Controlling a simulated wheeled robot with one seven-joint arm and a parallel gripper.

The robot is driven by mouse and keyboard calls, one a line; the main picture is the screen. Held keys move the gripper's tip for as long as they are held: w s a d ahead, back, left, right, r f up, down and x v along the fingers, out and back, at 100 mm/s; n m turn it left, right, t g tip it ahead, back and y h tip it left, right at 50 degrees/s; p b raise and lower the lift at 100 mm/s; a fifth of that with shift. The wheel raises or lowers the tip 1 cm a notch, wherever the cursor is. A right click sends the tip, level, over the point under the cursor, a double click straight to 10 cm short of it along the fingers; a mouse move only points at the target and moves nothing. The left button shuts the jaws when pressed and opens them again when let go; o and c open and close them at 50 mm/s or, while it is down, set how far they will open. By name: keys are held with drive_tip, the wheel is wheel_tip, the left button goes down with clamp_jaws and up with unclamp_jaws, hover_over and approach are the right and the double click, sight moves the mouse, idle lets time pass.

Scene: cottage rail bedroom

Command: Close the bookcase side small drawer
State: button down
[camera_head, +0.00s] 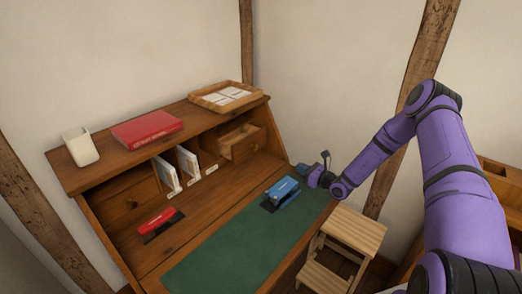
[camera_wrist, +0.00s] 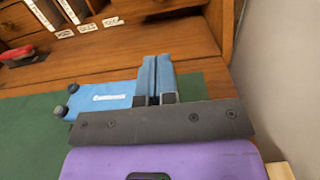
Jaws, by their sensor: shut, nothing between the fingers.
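The desk's right small drawer (camera_head: 240,146) is pulled out of its slot under the top shelf, with its inside showing. A drawer front shows partly at the top edge of the wrist view (camera_wrist: 150,8). The left small drawer (camera_head: 122,203) looks shut, with a round knob. I cannot tell from a label which one is the bookcase side. My gripper (camera_head: 299,168) is at the desk's right edge, right of and below the open drawer, not touching it. In the wrist view its blue fingers (camera_wrist: 157,72) are shut together and empty.
A red stapler (camera_head: 157,222) lies further left. Upright papers (camera_head: 187,162) stand left of the open drawer. A wooden step stool (camera_head: 352,232) stands on the right, before the wall.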

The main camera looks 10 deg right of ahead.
sight(257, 147)
drive_tip(key=x, duration=2.1)
drive_tip(key=shift+a, duration=0.1)
